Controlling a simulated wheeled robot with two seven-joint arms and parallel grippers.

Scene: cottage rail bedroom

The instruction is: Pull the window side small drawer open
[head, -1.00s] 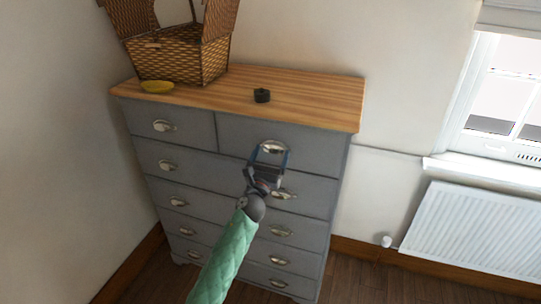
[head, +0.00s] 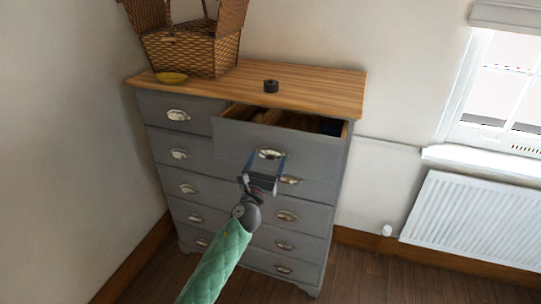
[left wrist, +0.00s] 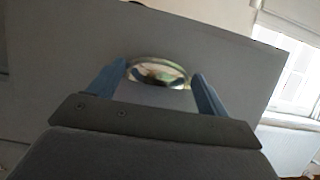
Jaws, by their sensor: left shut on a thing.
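The window side small drawer (head: 240,143) is the top right drawer of a grey chest (head: 182,210) with a wooden top. It stands partly out, and its dark inside shows behind the front. Its metal cup handle (head: 269,153) is at the middle of the front, and the handle also shows in the left wrist view (left wrist: 158,73). My left gripper (head: 267,158) is shut on this handle, with a finger on each side of it. My right gripper is not in view.
A wicker basket (head: 195,52), a yellow dish (head: 171,78) and a small dark object (head: 271,86) stand on the chest top. The other drawers are shut. A radiator (head: 475,220) is under the window at right. Floor shows right of the chest.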

